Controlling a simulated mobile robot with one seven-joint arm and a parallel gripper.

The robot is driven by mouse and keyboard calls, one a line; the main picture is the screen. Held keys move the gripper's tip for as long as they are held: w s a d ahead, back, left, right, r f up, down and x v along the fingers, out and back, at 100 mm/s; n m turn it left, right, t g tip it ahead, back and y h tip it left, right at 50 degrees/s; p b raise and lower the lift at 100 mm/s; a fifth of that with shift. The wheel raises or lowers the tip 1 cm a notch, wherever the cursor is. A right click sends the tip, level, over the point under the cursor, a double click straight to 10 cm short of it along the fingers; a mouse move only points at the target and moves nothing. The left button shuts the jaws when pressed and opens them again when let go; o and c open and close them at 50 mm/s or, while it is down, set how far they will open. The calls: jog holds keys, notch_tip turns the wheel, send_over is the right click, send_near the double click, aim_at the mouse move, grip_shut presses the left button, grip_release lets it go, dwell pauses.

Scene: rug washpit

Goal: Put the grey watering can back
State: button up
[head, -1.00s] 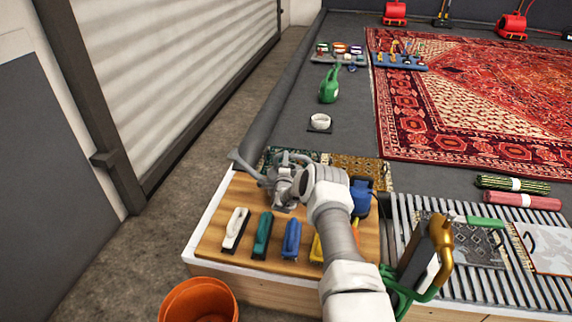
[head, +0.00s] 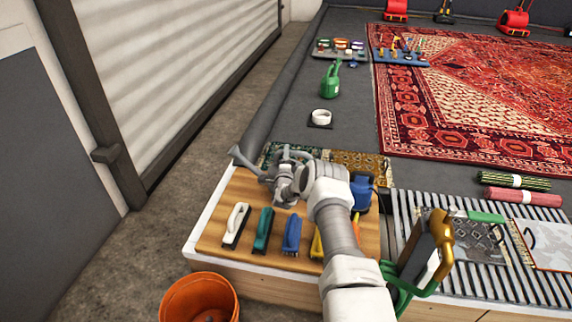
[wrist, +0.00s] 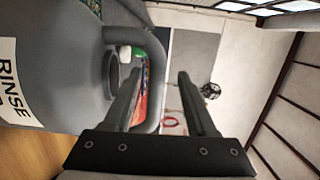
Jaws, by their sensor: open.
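The grey watering can (head: 246,162) is at the far left part of the wooden board, its spout pointing left in the head view. In the wrist view its grey body (wrist: 60,60) with a white "RINSE" label fills the left side. My gripper (wrist: 160,75) is open around the can's curved handle (wrist: 158,62), which shows between the two fingers. The left finger lies between the handle and the body. In the head view my gripper hides much of the can, and I cannot tell whether its base touches the board.
White, teal and blue brushes (head: 291,235) stand on the wooden board (head: 215,240). A blue item (head: 361,193) is right of my wrist. An orange bucket (head: 200,300) is on the floor. A green can (head: 330,82) and a white ring (head: 321,117) are farther back.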

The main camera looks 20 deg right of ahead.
jog(key=p+v, duration=0.5)
jog(key=v, duration=0.7)
jog(key=w+a+r+n+g+y, duration=0.1)
jog(key=w+a+r+n+y, duration=0.25)
jog(key=r, duration=0.55)
jog(key=w+a+r+n+y, duration=0.2)
jog(key=a+r+n, duration=0.25)
jog(key=r, duration=0.45)
jog(key=s+a+r+n+g+y, duration=0.1)
jog(key=s+a+r+n+g, duration=0.2)
jog(key=r, duration=0.4)
jog(key=s+a+r+n+y, duration=0.1)
jog(key=s+a+r+n, duration=0.15)
jog(key=s+r, duration=0.3)
jog(key=s+a+r+n+g, duration=0.1)
jog(key=s+r+n+g, duration=0.15)
jog(key=s+r, duration=0.45)
jog(key=s+a+r+n+g, duration=0.1)
jog(key=s+r+n, duration=0.15)
jog(key=s, duration=0.85)
jog(key=s+a+n+g, duration=0.1)
jog(key=s+n+g, duration=0.2)
jog(key=s, duration=1.9)
jog(key=shift+f+n, duration=0.4)
jog(key=shift+n, duration=0.35)
